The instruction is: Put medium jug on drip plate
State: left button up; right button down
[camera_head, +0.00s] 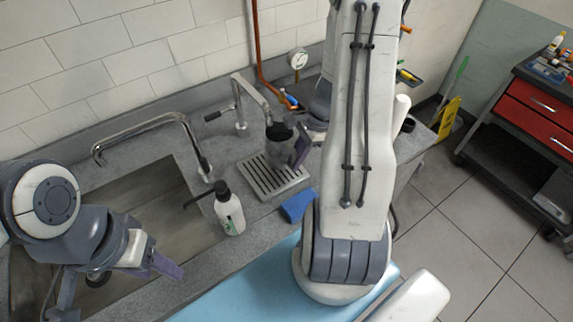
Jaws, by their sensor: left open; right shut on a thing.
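The drip plate (262,181) is a slotted metal tray set in the grey counter, right of the sink. A grey jug with a dark top (279,146) is over the back right part of the plate, near the small tap. My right gripper (297,148) is shut on the jug from its right side. I cannot tell whether the jug's base touches the plate. Part of the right gripper is hidden behind my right arm. My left gripper (158,266) is open and empty over the sink, apart from the jug and plate.
The sink (150,222) and its curved tap (150,125) are at the left. A soap bottle (229,209) stands left of the plate, and a blue sponge (297,206) lies at its front right. The small tap (252,95) stands behind the plate. A red-drawer cart (535,105) is far right.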

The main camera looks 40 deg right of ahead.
jog(key=x, duration=0.2)
jog(key=a+x, duration=0.1)
jog(key=x, duration=0.1)
jog(key=shift+w+p, duration=0.15)
jog(key=shift+p, duration=0.15)
jog(key=shift+f, duration=0.15)
jog(key=c, duration=0.8)
grip_release()
